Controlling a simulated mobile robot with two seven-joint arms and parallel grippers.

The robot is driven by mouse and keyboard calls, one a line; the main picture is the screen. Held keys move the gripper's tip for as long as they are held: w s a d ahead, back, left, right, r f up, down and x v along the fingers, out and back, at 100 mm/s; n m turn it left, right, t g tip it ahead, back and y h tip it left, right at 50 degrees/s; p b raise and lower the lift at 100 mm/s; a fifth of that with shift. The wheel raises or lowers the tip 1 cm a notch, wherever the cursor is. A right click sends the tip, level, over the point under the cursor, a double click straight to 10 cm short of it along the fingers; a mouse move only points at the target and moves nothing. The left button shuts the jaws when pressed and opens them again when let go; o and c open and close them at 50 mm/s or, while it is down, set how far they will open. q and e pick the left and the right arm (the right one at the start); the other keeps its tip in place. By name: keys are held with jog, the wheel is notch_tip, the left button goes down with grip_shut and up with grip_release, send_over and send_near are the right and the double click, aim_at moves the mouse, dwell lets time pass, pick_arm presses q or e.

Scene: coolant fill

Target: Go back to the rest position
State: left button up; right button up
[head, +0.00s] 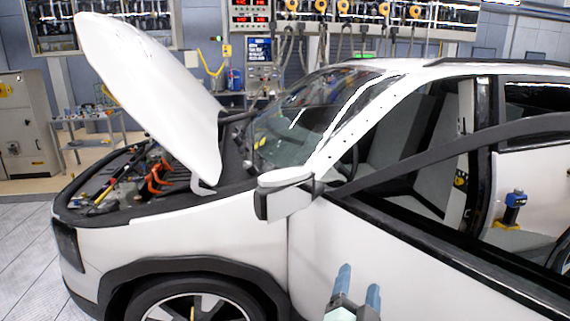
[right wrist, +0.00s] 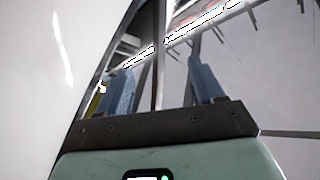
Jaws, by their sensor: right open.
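My right gripper (head: 358,281) shows at the bottom of the head view, in front of the white car's front door. Its two blue fingers point up and stand apart, with nothing between them. In the right wrist view the same gripper (right wrist: 160,78) has its fingers spread, with pale surfaces and a dark strip behind them. I cannot tell whether it touches the car. My left gripper is not in view.
The white car (head: 380,235) fills the middle and right, close to my right gripper. Its hood (head: 150,85) is raised over the open engine bay (head: 130,185). The side mirror (head: 288,192) sticks out toward me. A workbench (head: 88,125) stands at the back left. Tiled floor is clear at the lower left.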

notch_tip(320, 180, down, 21)
jog(key=w+a+n+g+y+p, duration=0.1)
jog(key=w+n+g+y, duration=0.1)
jog(key=n+g+y, duration=0.25)
jog(key=s+f+n+g+y+p, duration=0.1)
jog(key=s+f+n+g+y, duration=0.35)
jog(key=f, duration=1.25)
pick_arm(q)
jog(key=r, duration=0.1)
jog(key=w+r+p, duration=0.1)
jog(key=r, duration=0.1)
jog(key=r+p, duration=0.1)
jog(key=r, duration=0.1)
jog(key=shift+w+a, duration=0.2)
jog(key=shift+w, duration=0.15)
pick_arm(e)
jog(key=s+f+g, duration=0.3)
jog(key=s+f, duration=0.2)
jog(key=s, duration=0.5)
jog(key=s+a+f+m+g, duration=0.1)
jog(key=s+f+g, duration=0.3)
jog(key=s, duration=0.7)
jog(key=s+f+m+g+y, duration=0.1)
jog(key=s+f+g, duration=0.2)
jog(key=s+f, duration=0.3)
jog(key=s, duration=0.4)
jog(key=shift+s+a+f+g, duration=0.15)
jog(key=shift+f+g, duration=0.15)
jog(key=shift+g, duration=0.1)
